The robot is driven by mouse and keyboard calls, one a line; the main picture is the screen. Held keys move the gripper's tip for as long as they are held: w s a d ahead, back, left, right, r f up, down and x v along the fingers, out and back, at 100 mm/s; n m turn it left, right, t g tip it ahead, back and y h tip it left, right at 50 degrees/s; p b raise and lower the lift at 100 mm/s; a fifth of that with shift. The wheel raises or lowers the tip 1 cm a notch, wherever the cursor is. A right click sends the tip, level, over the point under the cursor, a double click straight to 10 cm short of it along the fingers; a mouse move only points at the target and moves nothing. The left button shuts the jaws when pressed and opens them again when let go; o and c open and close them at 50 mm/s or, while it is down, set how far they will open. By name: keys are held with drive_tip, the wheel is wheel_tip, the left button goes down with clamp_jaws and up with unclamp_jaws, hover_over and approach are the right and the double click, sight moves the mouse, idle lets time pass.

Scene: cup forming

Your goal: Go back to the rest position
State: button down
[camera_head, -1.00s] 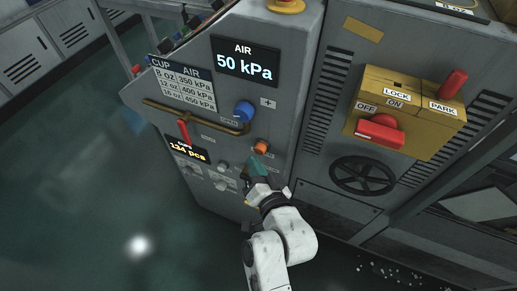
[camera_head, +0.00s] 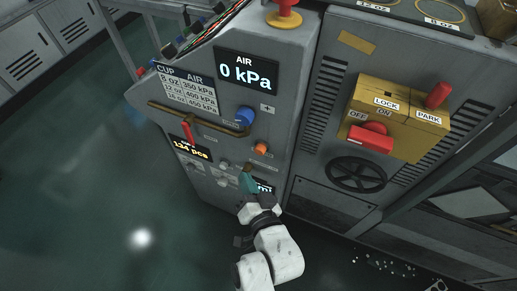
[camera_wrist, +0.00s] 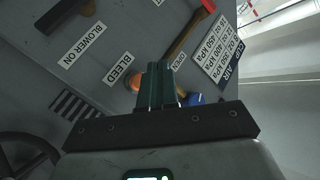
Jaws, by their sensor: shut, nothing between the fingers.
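My gripper (camera_head: 247,176) is in front of the lower part of the grey control panel (camera_head: 232,110), below the orange knob (camera_head: 261,148). Its green fingers are together with nothing between them. In the wrist view the shut fingers (camera_wrist: 157,72) point at the panel, and the orange knob (camera_wrist: 134,82) shows partly behind them. A blue knob (camera_wrist: 194,98) is partly hidden beside the fingers. In the head view the fingers overlap the panel, and I cannot tell how far they stand from it.
The air display (camera_head: 247,73) reads 0 kPa. A yellow box (camera_head: 398,118) with red handles and a black handwheel (camera_head: 356,174) are on the right cabinet. A brass pipe with a red lever (camera_head: 188,132) runs across the panel. Open green floor (camera_head: 80,200) lies to the left.

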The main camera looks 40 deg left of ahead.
idle(0.7)
drive_tip(key=w+d+f+m+g+h, duration=0.1)
drive_tip(key=d+f+h, duration=0.15)
drive_tip(key=d, duration=0.75)
drive_tip(key=d+f+h, duration=0.2)
drive_tip(key=d+h, duration=0.2)
drive_tip(key=d, duration=0.6)
drive_tip(key=w+d+f+m+g+h, duration=0.1)
drive_tip(key=d+f+h, duration=0.15)
drive_tip(key=d, duration=0.65)
drive_tip(key=s+d+r+m+g+h, duration=0.1)
drive_tip(key=s+d+g+h, duration=0.4)
drive_tip(key=s+d, duration=1.2)
drive_tip(key=d+m, duration=0.1)
drive_tip(key=d, duration=0.2)
drive_tip(key=shift+s+d+r+m, duration=0.3)
drive_tip(key=shift+s+m, duration=0.05)
drive_tip(key=shift+m, duration=0.05)
idle(1.0)
